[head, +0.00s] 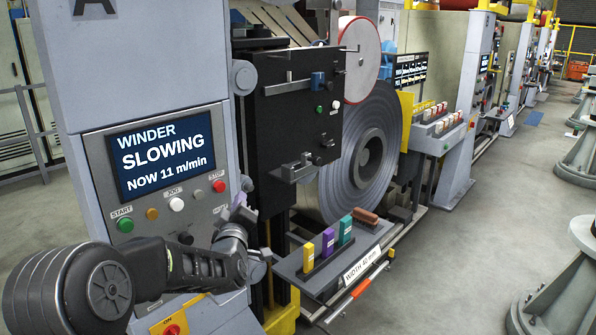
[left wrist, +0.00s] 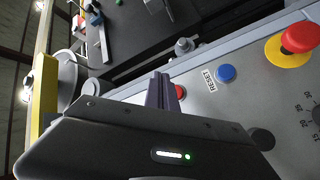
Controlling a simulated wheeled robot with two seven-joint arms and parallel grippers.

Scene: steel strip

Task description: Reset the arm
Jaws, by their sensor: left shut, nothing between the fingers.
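My left gripper (head: 241,208) is shut and empty in front of the right edge of the winder's control panel (head: 98,158). In the left wrist view its closed fingers (left wrist: 162,92) stand just left of a red button (left wrist: 181,92). A blue button (left wrist: 226,73) labelled RESET sits on the grey panel, to the right of the fingers and apart from them. In the head view the gripper and wrist cover that part of the panel, and I do not see the blue button there. The screen (head: 163,150) reads WINDER SLOWING, NOW 11 m/min. My right gripper is not in view.
A red stop knob on a yellow base (left wrist: 300,38) juts out near the blue button. The panel carries green (head: 125,225), white (head: 177,204) and red (head: 218,186) buttons. A steel coil (head: 335,180) and a shelf with coloured blocks (head: 312,285) stand to the right.

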